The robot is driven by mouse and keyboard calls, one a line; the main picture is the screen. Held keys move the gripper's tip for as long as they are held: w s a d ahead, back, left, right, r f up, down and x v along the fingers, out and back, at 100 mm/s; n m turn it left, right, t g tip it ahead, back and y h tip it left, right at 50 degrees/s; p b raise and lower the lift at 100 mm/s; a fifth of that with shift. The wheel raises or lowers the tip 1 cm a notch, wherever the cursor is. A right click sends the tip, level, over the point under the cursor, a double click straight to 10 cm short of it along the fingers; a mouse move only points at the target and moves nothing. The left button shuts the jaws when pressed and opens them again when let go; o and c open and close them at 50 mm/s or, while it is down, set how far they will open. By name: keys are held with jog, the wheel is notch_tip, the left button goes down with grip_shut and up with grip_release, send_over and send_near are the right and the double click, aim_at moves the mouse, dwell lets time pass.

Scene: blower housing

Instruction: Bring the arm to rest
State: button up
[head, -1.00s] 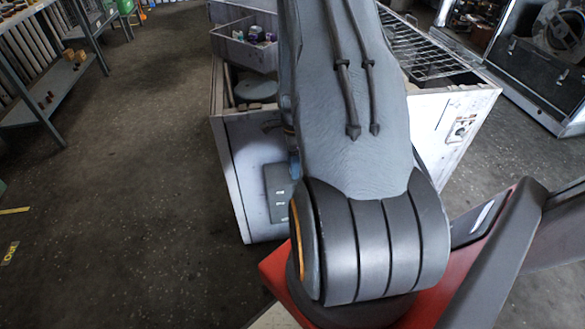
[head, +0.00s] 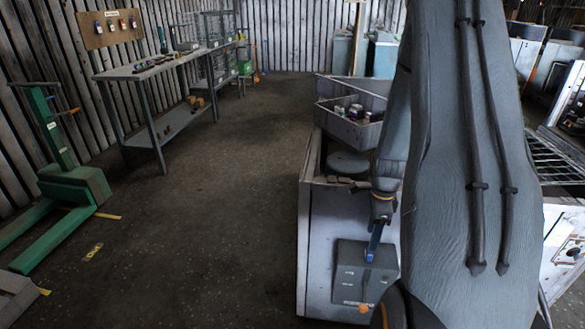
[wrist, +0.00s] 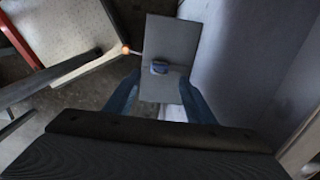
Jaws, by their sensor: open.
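My arm reaches past the right of the head view, and its upper links hide part of the housing. My gripper (head: 373,245) hangs with its blue fingers in front of a grey control box on the near side of the white blower housing (head: 315,245). In the wrist view my gripper (wrist: 158,102) is open, its two blue fingers apart at either side of the grey box (wrist: 165,30). I cannot tell whether the fingers touch anything.
An orange knob (head: 363,308) sticks out at the box's lower edge. An open compartment tray (head: 348,130) with small items sits on top of the housing. A workbench (head: 165,70) and a green pallet jack (head: 75,185) stand on the left.

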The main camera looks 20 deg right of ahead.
jog(key=s+a+r+n, duration=0.4)
jog(key=a+r+n, duration=0.5)
jog(key=a+n, duration=0.3)
jog(key=s+a+r+n, duration=0.5)
jog(key=a+r+n, duration=0.4)
jog(key=a, duration=0.7)
jog(key=n, duration=0.3)
jog(key=shift+s+a+r, duration=0.2)
jog(key=shift+a+r, duration=0.05)
jog(key=shift+r, duration=0.05)
